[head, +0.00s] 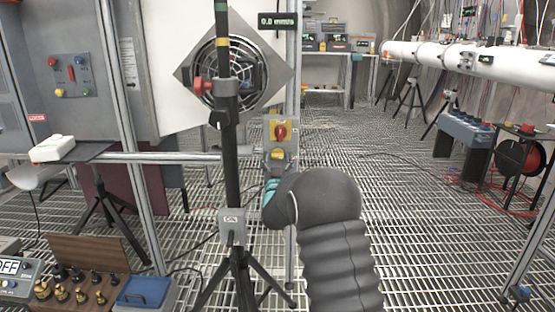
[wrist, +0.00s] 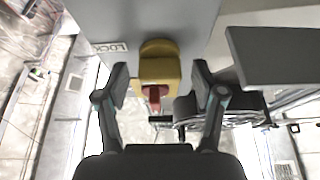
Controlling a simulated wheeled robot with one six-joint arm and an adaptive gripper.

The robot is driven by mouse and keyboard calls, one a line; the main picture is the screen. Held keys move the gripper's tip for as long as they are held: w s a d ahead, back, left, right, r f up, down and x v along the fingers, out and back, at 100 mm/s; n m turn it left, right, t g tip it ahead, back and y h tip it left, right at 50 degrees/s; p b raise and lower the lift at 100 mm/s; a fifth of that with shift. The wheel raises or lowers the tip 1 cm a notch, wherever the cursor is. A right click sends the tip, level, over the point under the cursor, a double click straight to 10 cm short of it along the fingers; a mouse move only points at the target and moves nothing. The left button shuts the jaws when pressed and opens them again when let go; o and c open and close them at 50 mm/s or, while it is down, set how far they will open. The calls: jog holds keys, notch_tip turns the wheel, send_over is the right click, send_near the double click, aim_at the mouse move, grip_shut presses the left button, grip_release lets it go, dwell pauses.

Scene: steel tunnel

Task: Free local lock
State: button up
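The lock is a yellow block (wrist: 159,66) beneath a grey panel marked LOCK in the wrist view, with a red part (wrist: 153,92) on it. In the head view, a grey box (head: 268,128) on a post carries a red knob (head: 280,132) on a yellow plate and a yellow piece (head: 277,154) below. My gripper (wrist: 161,82) is open, with one finger on each side of the yellow block. A gap shows on both sides, so neither finger visibly touches it. In the head view my dark arm hides most of the gripper.
A black tripod stand (head: 232,150) with a red clamp rises just left of the lock box. A round fan (head: 222,72) sits behind it. A blue tray (head: 143,291) and brass weights (head: 62,293) lie at lower left.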

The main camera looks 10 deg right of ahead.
jog(key=c, duration=1)
jog(key=shift+c, duration=0.2)
jog(key=shift+n+b, duration=0.4)
jog(key=shift+b, duration=0.2)
jog(key=n+y+b, duration=0.2)
jog(key=n+b, duration=0.1)
jog(key=n+y+b, duration=0.1)
jog(key=n+b, duration=0.2)
jog(key=n, duration=0.1)
jog(key=n+y+b, duration=0.2)
jog(key=n+b, duration=0.1)
jog(key=n, duration=0.1)
jog(key=shift+g+y+b, duration=0.3)
jog(key=n+g, duration=0.1)
jog(key=n, duration=0.2)
jog(key=n+y+b, duration=0.1)
jog(key=n, duration=0.1)
jog(key=shift+d+r+n+g+y, duration=0.1)
jog(key=shift+r+n+g+y, duration=0.05)
jog(key=shift+n+g+y, duration=0.2)
jog(key=n+g, duration=0.2)
jog(key=n, duration=0.3)
